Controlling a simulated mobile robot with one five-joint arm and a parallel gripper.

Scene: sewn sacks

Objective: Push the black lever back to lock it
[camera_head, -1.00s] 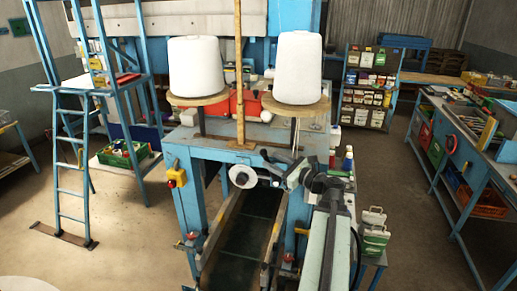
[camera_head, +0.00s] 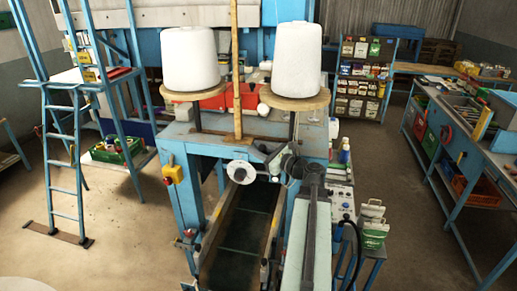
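The blue sewing machine frame (camera_head: 180,205) stands straight ahead, with a white disc (camera_head: 240,172) on its front. My arm reaches up from the bottom, and my gripper (camera_head: 268,158) is at its far end, just right of the disc. The gripper is small and dark against grey machine parts. I cannot tell whether its fingers are open or whether it touches anything. I cannot pick out the black lever for certain; it may be among the dark parts by the gripper or hidden behind my arm.
Two white thread cones (camera_head: 191,58) stand on round wooden plates above the machine. A dark conveyor channel (camera_head: 236,235) runs below the disc. A yellow switch box (camera_head: 173,173) is on the left post. A green-and-white container (camera_head: 373,226) stands at right. Open floor lies further right.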

